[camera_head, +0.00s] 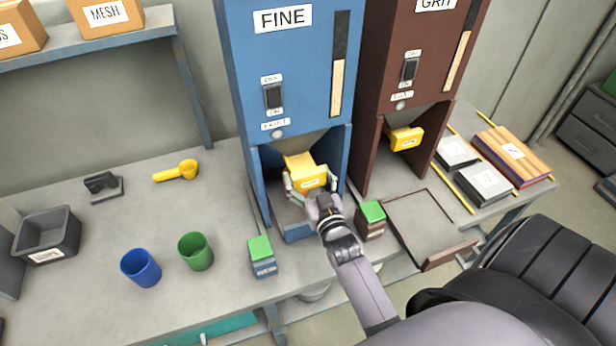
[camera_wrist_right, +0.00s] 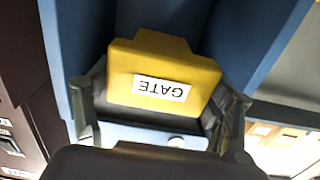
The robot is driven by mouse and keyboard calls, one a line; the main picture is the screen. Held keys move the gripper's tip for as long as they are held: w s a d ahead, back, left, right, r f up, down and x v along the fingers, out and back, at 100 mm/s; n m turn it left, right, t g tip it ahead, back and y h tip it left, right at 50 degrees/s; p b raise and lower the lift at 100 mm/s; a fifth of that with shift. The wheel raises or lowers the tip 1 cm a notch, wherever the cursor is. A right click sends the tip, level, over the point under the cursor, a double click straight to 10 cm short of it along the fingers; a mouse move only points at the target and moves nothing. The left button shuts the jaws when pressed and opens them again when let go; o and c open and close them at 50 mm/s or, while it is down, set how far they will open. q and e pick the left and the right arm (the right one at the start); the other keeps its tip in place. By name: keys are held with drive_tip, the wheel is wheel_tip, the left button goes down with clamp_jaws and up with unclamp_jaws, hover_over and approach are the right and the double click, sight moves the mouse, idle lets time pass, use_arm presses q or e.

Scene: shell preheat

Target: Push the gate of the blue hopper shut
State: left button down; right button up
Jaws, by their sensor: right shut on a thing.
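The blue hopper (camera_head: 300,55), labelled FINE, stands at the back of the bench. Its yellow gate (camera_head: 303,170) shows in the opening at the hopper's lower front. My right gripper (camera_head: 312,190) is at this opening, with its fingers on either side of the gate. In the right wrist view the gate (camera_wrist_right: 165,75) fills the middle, its GATE label upside down. The gripper's fingers (camera_wrist_right: 165,115) flank it and are shut on it. Part of the gate's lower side is hidden by the gripper. My left gripper is not in view.
The brown GRIT hopper (camera_head: 415,70) stands close to the right, with its own yellow gate (camera_head: 405,138). A small green-topped brown box (camera_head: 372,220) sits near my right wrist. A green-topped blue box (camera_head: 262,258), green cup (camera_head: 195,251) and blue cup (camera_head: 141,267) stand left.

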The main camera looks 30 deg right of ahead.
drive_tip(key=x, duration=0.3)
drive_tip(key=b+x, duration=0.1)
drive_tip(key=shift+w+r, duration=0.25)
drive_tip(key=shift+w, duration=0.05)
drive_tip(key=o, duration=1.7)
drive_tip(key=shift+w+d+f, duration=0.1)
drive_tip(key=shift+f, duration=0.05)
drive_tip(key=v, duration=1.2)
